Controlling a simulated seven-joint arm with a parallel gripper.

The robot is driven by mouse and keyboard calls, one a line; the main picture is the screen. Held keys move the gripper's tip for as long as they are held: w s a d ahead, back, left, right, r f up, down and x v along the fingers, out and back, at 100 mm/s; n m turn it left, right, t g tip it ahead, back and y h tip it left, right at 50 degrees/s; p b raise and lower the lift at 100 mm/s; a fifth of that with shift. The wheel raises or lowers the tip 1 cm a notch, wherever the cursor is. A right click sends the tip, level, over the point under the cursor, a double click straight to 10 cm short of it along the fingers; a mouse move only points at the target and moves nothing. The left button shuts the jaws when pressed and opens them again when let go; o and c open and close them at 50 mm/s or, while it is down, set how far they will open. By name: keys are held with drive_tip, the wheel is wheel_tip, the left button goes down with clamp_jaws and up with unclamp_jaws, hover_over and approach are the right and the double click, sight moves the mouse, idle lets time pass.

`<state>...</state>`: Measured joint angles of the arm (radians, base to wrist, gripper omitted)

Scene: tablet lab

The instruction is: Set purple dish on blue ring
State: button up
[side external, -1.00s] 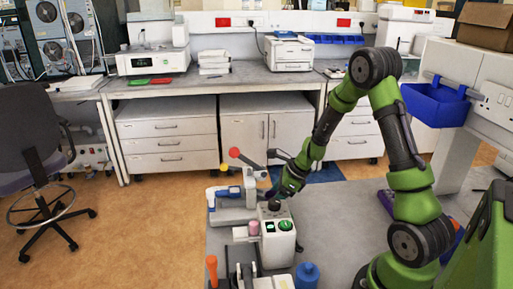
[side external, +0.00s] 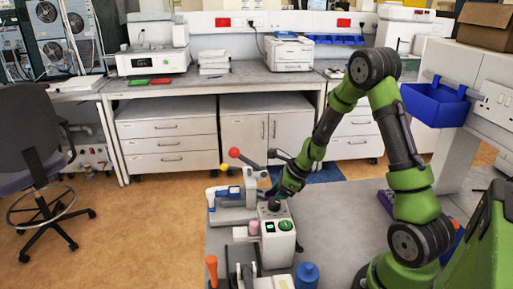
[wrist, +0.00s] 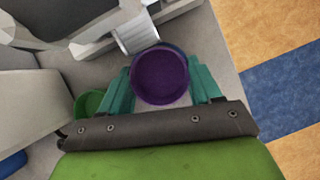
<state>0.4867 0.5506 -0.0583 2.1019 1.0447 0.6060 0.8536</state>
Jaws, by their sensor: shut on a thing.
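The purple dish (wrist: 160,76) is round and sits between the teal fingers of my gripper (wrist: 162,92) in the wrist view. The fingers are shut on it from both sides. A thin dark blue edge (wrist: 176,47) shows just past the dish's far rim. It may be the blue ring under the dish, but the dish hides most of it, and I cannot tell whether they touch. In the side view my gripper (side external: 272,192) is low behind the white box with the green button, and the dish cannot be made out there.
A white box with a green button (side external: 279,238) stands close in front of my gripper. A white device with a blue part (side external: 232,197) stands to its left. A blue bottle (side external: 307,274) and an orange-handled tool (side external: 211,270) are nearer the camera.

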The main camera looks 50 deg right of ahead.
drive_tip(key=shift+s+a+f, duration=0.1)
drive_tip(key=shift+f, duration=0.3)
